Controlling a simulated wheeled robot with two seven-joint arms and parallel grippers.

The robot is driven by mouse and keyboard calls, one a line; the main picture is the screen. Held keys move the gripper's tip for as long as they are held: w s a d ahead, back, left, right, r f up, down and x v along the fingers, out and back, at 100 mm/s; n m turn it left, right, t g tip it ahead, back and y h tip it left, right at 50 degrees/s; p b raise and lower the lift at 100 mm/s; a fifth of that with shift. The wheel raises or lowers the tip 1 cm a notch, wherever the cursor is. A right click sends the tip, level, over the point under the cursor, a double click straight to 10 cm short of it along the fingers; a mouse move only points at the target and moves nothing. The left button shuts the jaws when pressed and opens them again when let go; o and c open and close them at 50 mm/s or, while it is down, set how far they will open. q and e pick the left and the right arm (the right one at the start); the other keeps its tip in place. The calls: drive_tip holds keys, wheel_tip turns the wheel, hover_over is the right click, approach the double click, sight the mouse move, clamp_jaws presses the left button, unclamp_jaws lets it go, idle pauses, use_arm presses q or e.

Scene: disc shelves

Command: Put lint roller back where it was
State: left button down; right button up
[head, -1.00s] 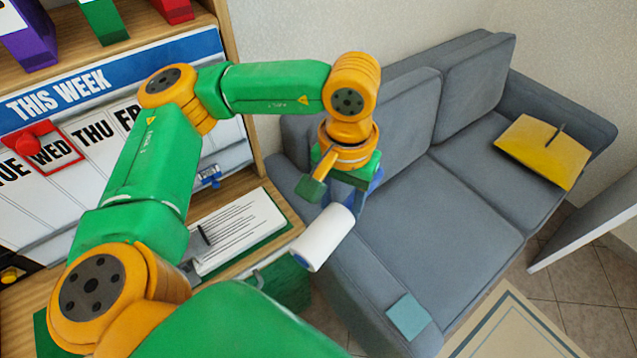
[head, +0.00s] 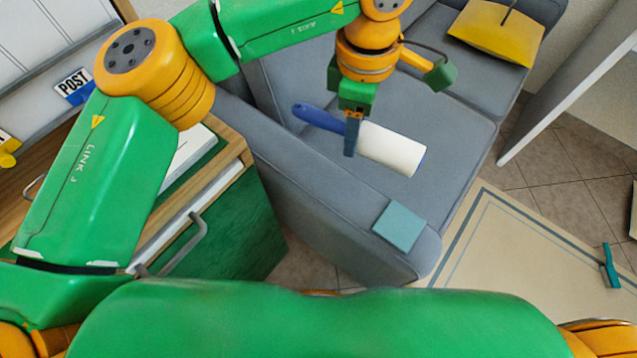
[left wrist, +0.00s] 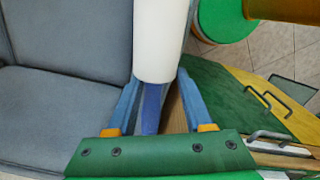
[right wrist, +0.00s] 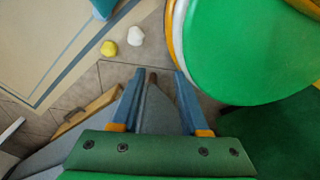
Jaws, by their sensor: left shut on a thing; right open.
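The lint roller has a white roll (head: 391,149) and a blue handle (head: 319,117). My left gripper (head: 352,140) is shut on the handle, close to the roll. The roller is held tilted above the grey sofa (head: 440,110), near its front armrest. In the left wrist view the white roll (left wrist: 158,40) rises beyond the fingertips, with the blue handle (left wrist: 152,108) between the fingers. A flat teal square (head: 399,226) lies on the armrest, below the roller. My right gripper (right wrist: 155,85) is open and empty in the right wrist view; it is not visible in the head view.
A green cabinet (head: 225,225) with grey handles stands left of the sofa. A yellow cushion-like item (head: 497,33) lies on the far seat. A beige rug (head: 500,265) with a teal object (head: 610,266) is on the tiled floor at the right. Most of the near seat is clear.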

use_arm(q)
drive_tip(key=d+f+n, duration=0.1)
drive_tip(key=d+f+n+b, duration=0.1)
drive_tip(key=f, duration=0.1)
drive_tip(key=shift+s+d+b, duration=0.3)
drive_tip(key=w+a+f, duration=0.1)
drive_tip(key=a+f, duration=0.2)
drive_tip(key=a, duration=0.1)
drive_tip(key=w+a+f, duration=0.2)
drive_tip(key=a+f, duration=0.1)
drive_tip(key=a, duration=0.1)
drive_tip(key=w+a+f+b, duration=0.1)
drive_tip(key=a+f, duration=0.2)
drive_tip(key=a, duration=0.1)
drive_tip(key=shift+w+a+f, duration=0.15)
drive_tip(key=shift+a, duration=0.2)
drive_tip(key=f, duration=0.3)
drive_tip(key=shift+a, duration=0.2)
drive_tip(key=shift+f, duration=0.25)
drive_tip(key=shift+f+b, duration=0.1)
drive_tip(key=shift+b, duration=0.2)
drive_tip(key=shift+c, duration=1.6)
unclamp_jaws()
use_arm(e)
drive_tip(key=f, duration=0.4)
drive_tip(key=shift+w+d+f, duration=0.25)
drive_tip(key=shift+w+d, duration=0.1)
drive_tip(key=shift+r, duration=0.1)
